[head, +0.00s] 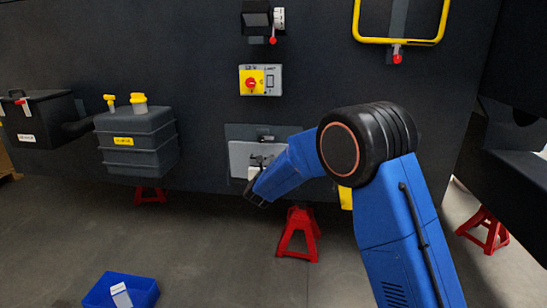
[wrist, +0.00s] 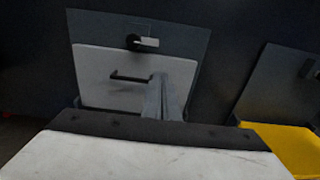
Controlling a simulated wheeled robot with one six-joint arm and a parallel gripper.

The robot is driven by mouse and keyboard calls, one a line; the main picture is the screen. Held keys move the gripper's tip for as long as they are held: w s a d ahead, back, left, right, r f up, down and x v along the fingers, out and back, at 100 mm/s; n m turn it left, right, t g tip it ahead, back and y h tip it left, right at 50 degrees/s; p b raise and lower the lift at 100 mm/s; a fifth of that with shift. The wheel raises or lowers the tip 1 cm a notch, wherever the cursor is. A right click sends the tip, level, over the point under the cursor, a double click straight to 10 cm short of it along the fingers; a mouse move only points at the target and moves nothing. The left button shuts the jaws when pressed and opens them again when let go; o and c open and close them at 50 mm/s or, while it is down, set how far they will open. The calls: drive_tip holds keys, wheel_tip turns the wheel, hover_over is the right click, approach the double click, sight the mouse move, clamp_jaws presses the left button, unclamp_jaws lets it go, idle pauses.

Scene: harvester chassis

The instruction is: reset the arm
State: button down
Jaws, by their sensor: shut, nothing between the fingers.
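My blue arm reaches in from the lower right of the head view and bends at its black joint toward a light grey panel on the dark chassis wall. My gripper (wrist: 160,80) shows in the wrist view with its grey fingers together and nothing between them. It is in front of the light grey panel (wrist: 95,70), which has a dark bar handle (wrist: 128,77) and a black latch (wrist: 135,42) above it. The fingertips overlap the handle's right end in the picture; I cannot tell whether they touch it. In the head view the arm partly covers the panel (head: 240,152).
A yellow and red switch box (head: 260,80) and a yellow rail (head: 398,41) are on the wall above. A grey tank (head: 137,145) stands out at left. Red stands (head: 299,236) are below. A blue bin (head: 120,291) lies on the open floor.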

drive_tip(key=s+d+r+n+g+y, duration=0.25)
drive_tip(key=s+d+r+n, duration=0.35)
drive_tip(key=d+r+n, duration=0.3)
drive_tip(key=s+d+r+n+g+y, duration=0.2)
drive_tip(key=s+d+r+n+g, duration=0.1)
drive_tip(key=s+d+n, duration=0.85)
drive_tip(key=s+d+f+n+g+h, duration=0.1)
drive_tip(key=s+d+n, duration=0.4)
drive_tip(key=s, duration=0.9)
drive_tip(key=s+d+f+n+g+h, duration=0.1)
drive_tip(key=s+d+f+n+g, duration=0.3)
drive_tip(key=s+d, duration=0.4)
drive_tip(key=s+d+f+n+g+h, duration=0.2)
drive_tip(key=s+d+f+n, duration=0.4)
drive_tip(key=s, duration=1.6)
drive_tip(key=shift+d+n, duration=0.25)
drive_tip(key=shift+n, duration=0.2)
drive_tip(key=c, duration=2.5)
unclamp_jaws()
drive_tip(key=shift+r, duration=0.1)
